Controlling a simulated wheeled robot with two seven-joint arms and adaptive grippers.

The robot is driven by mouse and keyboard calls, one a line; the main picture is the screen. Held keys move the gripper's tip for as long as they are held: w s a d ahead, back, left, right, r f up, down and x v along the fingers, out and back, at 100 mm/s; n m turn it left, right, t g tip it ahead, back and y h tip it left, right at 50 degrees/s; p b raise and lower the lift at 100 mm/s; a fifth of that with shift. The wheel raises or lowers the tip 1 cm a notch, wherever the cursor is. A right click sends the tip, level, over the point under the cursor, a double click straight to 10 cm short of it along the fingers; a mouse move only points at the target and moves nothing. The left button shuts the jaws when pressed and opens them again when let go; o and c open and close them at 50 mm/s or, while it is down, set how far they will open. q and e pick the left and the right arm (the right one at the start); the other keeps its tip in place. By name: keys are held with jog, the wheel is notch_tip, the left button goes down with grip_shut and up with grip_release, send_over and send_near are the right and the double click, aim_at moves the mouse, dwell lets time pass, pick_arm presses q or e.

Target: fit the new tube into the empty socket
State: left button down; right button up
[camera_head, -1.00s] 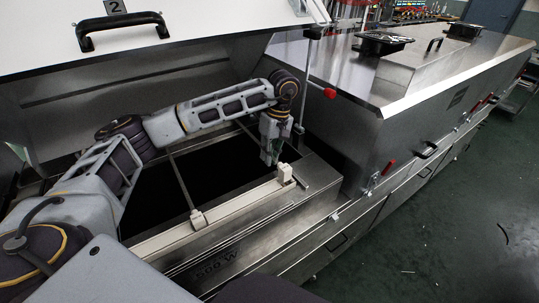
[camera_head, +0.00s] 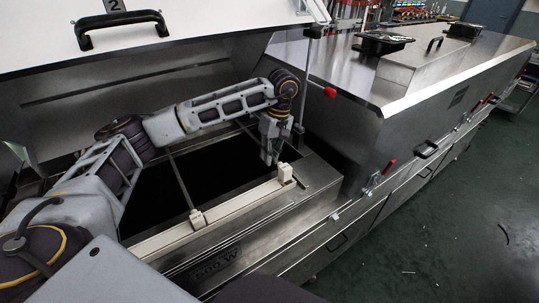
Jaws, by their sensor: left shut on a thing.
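My left gripper (camera_head: 267,157) reaches over the open dark bay, with its fingers pointing down just left of a cream socket block (camera_head: 285,173). It is shut on a thin tube (camera_head: 246,132), mostly hidden by the gripper; whether the tube touches the socket cannot be told. The socket block stands at the right end of a pale rail (camera_head: 235,207), and no tube is clearly seen in it. Another thin grey tube (camera_head: 180,182) spans the bay and ends at a second cream socket (camera_head: 197,217). My right gripper is not in view.
A raised white lid with a black handle (camera_head: 120,30) hangs above the bay and my left arm. A steel hood (camera_head: 370,120) with red-tipped latches stands to the right.

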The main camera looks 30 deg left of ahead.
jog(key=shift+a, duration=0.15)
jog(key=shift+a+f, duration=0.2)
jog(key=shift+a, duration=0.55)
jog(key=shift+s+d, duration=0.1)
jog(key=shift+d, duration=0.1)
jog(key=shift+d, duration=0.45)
pick_arm(q)
jog(key=shift+f+b, duration=0.4)
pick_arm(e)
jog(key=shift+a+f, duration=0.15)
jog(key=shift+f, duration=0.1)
